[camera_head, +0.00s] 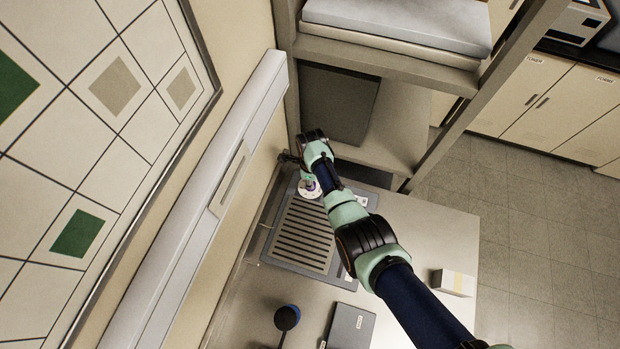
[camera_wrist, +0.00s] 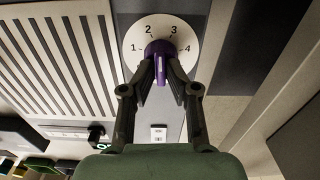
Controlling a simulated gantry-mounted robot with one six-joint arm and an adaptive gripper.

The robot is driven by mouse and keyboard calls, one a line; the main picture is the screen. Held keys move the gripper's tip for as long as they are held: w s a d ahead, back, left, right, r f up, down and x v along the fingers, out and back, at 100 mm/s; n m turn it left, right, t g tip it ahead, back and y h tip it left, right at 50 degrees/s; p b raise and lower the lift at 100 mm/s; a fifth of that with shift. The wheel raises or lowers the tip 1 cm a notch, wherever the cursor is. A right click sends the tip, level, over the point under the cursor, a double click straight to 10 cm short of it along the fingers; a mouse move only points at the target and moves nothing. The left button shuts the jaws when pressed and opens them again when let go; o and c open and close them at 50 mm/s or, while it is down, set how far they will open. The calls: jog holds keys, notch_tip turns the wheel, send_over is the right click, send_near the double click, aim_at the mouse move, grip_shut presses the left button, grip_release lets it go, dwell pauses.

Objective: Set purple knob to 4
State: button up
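The purple knob (camera_wrist: 160,48) sits on a round white dial (camera_wrist: 133,34) marked 1, 2, 3 and 4 in the wrist view. Its grip bar runs down the picture between my fingers. My gripper (camera_wrist: 162,68) has one finger on each side of the bar, and both appear to touch it. The fingers partly cover the knob, and I cannot make out clearly which number it points to. In the head view the dial (camera_head: 309,189) shows at the top of the grey device, with my wrist over it and my fingertips hard to see.
The grey slatted device (camera_head: 303,236) lies on the table (camera_head: 440,228) against the wall. A shelf unit (camera_head: 408,120) stands close behind my wrist. A small white box (camera_head: 452,282), a dark blue round object (camera_head: 287,317) and a grey case (camera_head: 350,327) are on the table.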

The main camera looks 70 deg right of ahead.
jog(key=shift+f, duration=0.1)
jog(key=n, duration=0.6)
jog(key=shift+n, duration=0.4)
grip_shut()
jog(key=m, duration=0.3)
jog(key=shift+a, duration=0.1)
jog(key=m, duration=0.4)
jog(key=shift+s+f+m, duration=0.1)
jog(key=shift+f+m, duration=0.05)
jog(key=shift+m, duration=0.15)
